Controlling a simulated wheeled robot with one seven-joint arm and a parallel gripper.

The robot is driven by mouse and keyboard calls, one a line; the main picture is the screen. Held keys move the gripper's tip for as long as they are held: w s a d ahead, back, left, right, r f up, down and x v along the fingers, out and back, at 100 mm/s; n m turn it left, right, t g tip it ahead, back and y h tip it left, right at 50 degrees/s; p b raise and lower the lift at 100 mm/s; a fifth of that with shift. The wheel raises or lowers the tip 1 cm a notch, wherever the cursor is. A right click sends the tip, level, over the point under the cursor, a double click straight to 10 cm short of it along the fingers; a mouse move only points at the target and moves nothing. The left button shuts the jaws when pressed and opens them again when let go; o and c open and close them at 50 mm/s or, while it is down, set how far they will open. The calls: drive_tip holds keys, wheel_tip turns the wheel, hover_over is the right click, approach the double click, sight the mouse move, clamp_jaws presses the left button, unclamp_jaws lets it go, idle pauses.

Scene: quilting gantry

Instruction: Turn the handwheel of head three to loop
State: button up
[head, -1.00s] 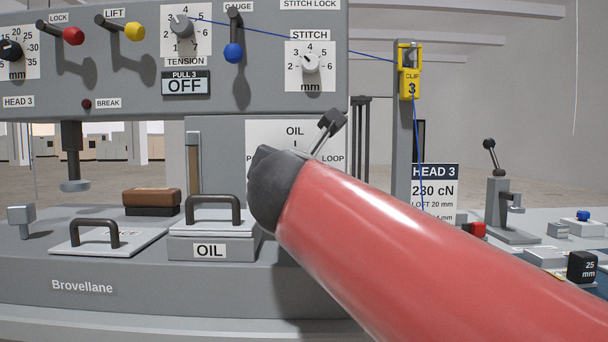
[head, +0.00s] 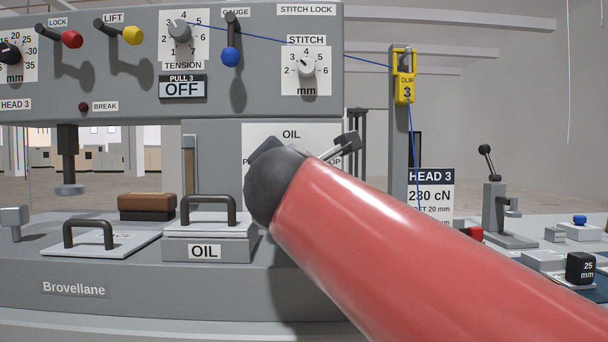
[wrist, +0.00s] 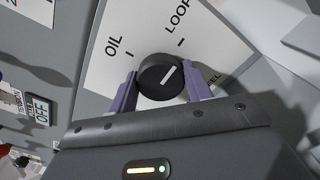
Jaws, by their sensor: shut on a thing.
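The handwheel (wrist: 160,77) is a round black knob with a white pointer line. It sits on a white plate (wrist: 97,74) lettered OIL and LOOP, with a partly hidden word ending in EL. My gripper (wrist: 158,84) is shut on the handwheel, one purple-grey finger on each side. The pointer slants to the upper right in the wrist view, roughly toward the LOOP mark and slightly to its right. It has turned well away from the OIL mark. In the head view my red arm hides the handwheel, and only part of the plate (head: 290,132) shows.
A grey OIL box with a handled lid (head: 209,230) stands left of my arm. Levers and dials line the panel above, with the OFF display (head: 183,88). A HEAD 3 sign (head: 431,190) and a yellow clip (head: 404,88) are to the right.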

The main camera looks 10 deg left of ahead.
drive_tip(key=o, duration=1)
drive_tip(key=shift+s, duration=0.1)
drive_tip(key=v, duration=0.7)
drive_tip(key=shift+s, duration=0.3)
